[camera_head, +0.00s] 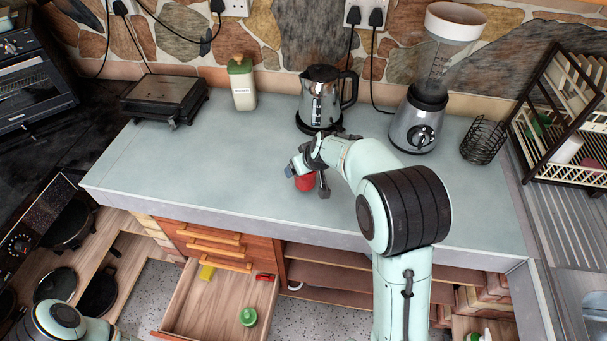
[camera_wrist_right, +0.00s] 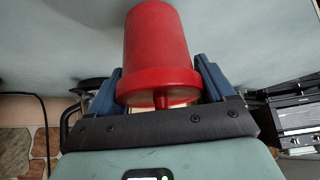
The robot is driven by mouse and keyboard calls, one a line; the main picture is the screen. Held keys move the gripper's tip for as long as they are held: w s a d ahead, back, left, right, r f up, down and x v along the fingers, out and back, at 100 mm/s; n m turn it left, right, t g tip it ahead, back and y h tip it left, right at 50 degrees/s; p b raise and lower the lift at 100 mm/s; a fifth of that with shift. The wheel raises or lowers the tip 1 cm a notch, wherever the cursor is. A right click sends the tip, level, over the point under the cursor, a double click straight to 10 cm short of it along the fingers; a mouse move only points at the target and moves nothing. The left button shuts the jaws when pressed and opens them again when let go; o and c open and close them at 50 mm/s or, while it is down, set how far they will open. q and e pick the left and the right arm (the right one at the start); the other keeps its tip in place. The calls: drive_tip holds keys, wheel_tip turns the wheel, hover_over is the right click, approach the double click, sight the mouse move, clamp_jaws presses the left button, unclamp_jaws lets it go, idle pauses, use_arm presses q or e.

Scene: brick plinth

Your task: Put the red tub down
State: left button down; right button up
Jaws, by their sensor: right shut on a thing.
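The red tub (camera_head: 305,184) is at the middle of the counter, in front of the kettle. My right gripper (camera_head: 307,172) is above it, pointing down, and hides part of it. In the right wrist view the red tub (camera_wrist_right: 158,50) sits between the two blue fingers of the right gripper (camera_wrist_right: 158,88), which is shut on it near its wider rim. A small red knob shows on the tub's near end. I cannot tell whether its far end touches the counter. Only part of my left arm shows at the lower left; its gripper is out of view.
The counter (camera_head: 200,165) is clear left of the tub. Behind are a kettle (camera_head: 322,98), a green-capped bottle (camera_head: 242,85) and a black grill (camera_head: 165,98). A blender (camera_head: 425,105), wire basket (camera_head: 484,138) and dish rack (camera_head: 560,120) stand right. A drawer (camera_head: 215,305) is open below.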

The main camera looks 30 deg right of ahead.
wheel_tip(320, 180, down, 4)
drive_tip(key=shift+r+b, duration=0.25)
drive_tip(key=shift+b, duration=0.15)
use_arm(q)
drive_tip(key=shift+s+f, duration=0.75)
use_arm(e)
drive_tip(key=shift+s+r, duration=0.1)
use_arm(q)
drive_tip(key=shift+w, duration=0.1)
